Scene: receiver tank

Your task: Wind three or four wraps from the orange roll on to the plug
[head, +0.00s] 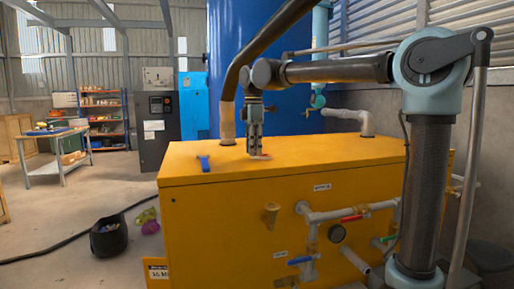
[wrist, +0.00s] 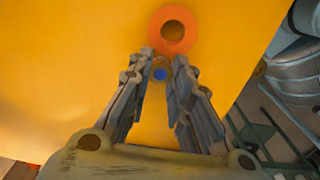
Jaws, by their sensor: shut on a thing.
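The orange roll (wrist: 156,32) lies flat on the yellow cabinet top just beyond my fingertips in the wrist view, with a brown hole at its middle. In the head view it is a small orange-red patch (head: 262,157) by the gripper's tips. My gripper (wrist: 160,72) points down over the cabinet top and is shut on a small round piece with a blue centre (wrist: 160,75), which looks like the plug. The fingers hide most of that piece, and I cannot see any tape on it. The gripper also shows in the head view (head: 255,150).
A blue tool-like piece (head: 203,163) lies on the cabinet top (head: 330,150), left of the gripper. A pipe (head: 227,122) rises through the top close on the gripper's left. Valves and pipes line the cabinet's front. A black bucket (head: 108,240) stands on the floor.

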